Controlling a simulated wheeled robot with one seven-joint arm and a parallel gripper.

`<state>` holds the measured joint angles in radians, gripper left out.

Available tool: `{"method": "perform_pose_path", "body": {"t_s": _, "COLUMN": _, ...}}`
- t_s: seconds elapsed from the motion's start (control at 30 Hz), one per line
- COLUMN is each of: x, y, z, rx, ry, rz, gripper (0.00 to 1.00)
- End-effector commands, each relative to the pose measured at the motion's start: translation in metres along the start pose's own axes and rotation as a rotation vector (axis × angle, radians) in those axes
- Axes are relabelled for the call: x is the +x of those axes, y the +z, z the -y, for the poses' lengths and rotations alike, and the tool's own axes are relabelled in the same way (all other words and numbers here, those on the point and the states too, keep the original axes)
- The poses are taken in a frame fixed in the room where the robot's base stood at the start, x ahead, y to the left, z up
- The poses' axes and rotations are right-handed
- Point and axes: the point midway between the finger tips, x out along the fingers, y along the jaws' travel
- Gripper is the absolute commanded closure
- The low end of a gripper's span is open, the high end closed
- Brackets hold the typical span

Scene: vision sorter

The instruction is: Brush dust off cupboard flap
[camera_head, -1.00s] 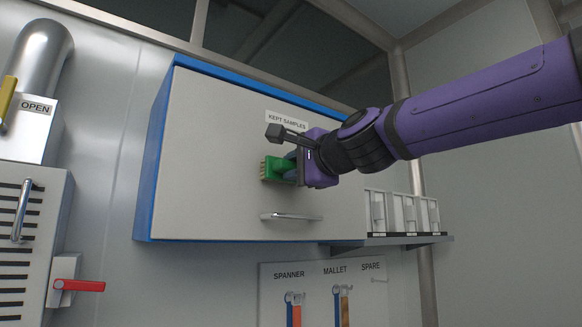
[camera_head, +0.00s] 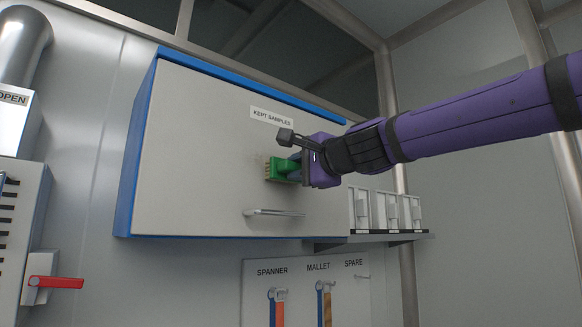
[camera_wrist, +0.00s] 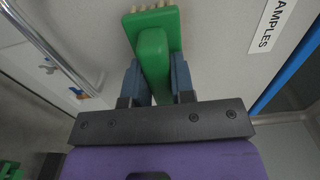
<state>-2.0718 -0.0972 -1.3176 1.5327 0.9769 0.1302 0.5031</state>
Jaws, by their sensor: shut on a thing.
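The cupboard flap (camera_head: 190,150) is a large pale panel in a blue cupboard frame, labelled KEPT SAMPLES, and it is closed. A faint darker smudge shows on it just left of the brush. My gripper (camera_head: 296,166) is shut on the green brush (camera_head: 282,170), in front of the flap below the label. The bristles point left toward the flap; I cannot tell whether they touch it. In the wrist view the brush handle (camera_wrist: 153,62) sits between the two blue-grey fingers, with the pale bristle tips at the top edge.
A metal bar handle (camera_head: 273,212) is on the flap's lower part, below the brush. A shelf (camera_head: 375,240) with several clear containers stands at the right. A tool board (camera_head: 300,300) with a spanner and mallet hangs below. A red lever (camera_head: 55,283) is at lower left.

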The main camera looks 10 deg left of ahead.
Motion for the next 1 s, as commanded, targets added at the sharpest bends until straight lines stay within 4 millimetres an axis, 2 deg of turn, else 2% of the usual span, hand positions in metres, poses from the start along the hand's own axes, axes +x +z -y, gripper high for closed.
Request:
{"method": "perform_pose_path", "body": {"t_s": 0.37, "x": 0.000, "y": -0.015, "z": 0.001, "rx": 0.001, "ry": -0.001, "rz": 0.001, "gripper": 0.96}}
{"method": "perform_pose_path", "body": {"t_s": 0.7, "x": 0.002, "y": -0.040, "z": 0.001, "rx": 0.002, "ry": -0.001, "rz": 0.002, "gripper": 0.96}}
{"method": "perform_pose_path", "body": {"t_s": 1.0, "x": 0.000, "y": -0.047, "z": 0.000, "rx": 0.000, "ry": -0.001, "rz": -0.002, "gripper": 0.96}}
